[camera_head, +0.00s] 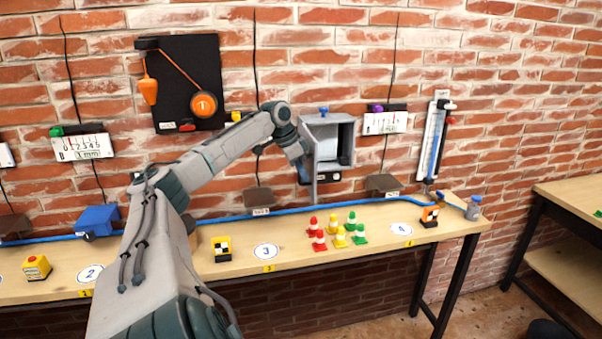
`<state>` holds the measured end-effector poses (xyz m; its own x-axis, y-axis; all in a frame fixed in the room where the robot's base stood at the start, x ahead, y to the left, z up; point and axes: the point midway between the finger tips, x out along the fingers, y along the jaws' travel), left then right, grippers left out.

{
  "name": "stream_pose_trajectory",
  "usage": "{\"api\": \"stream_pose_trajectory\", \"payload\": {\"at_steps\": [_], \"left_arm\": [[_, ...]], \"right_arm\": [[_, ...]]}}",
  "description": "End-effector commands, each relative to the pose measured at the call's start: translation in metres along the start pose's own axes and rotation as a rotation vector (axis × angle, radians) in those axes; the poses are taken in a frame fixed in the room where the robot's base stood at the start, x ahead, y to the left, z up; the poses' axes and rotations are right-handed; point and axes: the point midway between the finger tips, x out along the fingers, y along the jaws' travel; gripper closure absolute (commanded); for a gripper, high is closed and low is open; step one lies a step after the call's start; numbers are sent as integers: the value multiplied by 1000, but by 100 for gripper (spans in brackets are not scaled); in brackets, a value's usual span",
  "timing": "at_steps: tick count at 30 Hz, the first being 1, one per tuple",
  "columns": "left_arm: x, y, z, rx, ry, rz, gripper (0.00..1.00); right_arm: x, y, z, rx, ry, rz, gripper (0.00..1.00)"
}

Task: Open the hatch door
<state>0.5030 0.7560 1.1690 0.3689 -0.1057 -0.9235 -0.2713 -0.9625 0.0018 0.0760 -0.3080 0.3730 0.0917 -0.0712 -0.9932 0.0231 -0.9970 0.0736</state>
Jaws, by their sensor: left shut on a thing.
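The hatch is a grey wall box (346,142) on the brick wall, right of centre. Its door (313,165) stands open on the left side, swung out from the wall, and the dark inside of the box shows. My left arm reaches in from the left. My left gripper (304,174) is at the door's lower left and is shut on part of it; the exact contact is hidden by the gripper. My right gripper is not in the picture.
A wooden table (360,222) runs below the hatch. A black panel with an orange wheel (205,104) hangs left of the hatch.

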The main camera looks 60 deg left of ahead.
Motion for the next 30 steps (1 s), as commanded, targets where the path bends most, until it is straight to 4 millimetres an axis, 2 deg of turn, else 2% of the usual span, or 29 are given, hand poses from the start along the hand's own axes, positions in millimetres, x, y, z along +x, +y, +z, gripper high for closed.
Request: {"api": "stream_pose_trajectory", "payload": {"at_steps": [4,11,12,14,15,24,26,30], "left_arm": [[-3,-1,-1,-2,1,-3,100],[-2,0,0,-2,1,-2,100],[-2,0,0,-2,1,-2,81],[-2,0,0,-2,0,-1,70],[-2,0,0,-1,0,-1,67],[-2,0,0,0,-1,1,67],[-6,0,0,0,-1,0,67],[-28,0,1,0,0,-3,67]], "right_arm": [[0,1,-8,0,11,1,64],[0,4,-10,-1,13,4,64],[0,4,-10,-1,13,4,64],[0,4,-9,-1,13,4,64],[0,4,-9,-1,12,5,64],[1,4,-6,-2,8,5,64],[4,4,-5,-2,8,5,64],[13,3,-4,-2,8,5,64]]}}
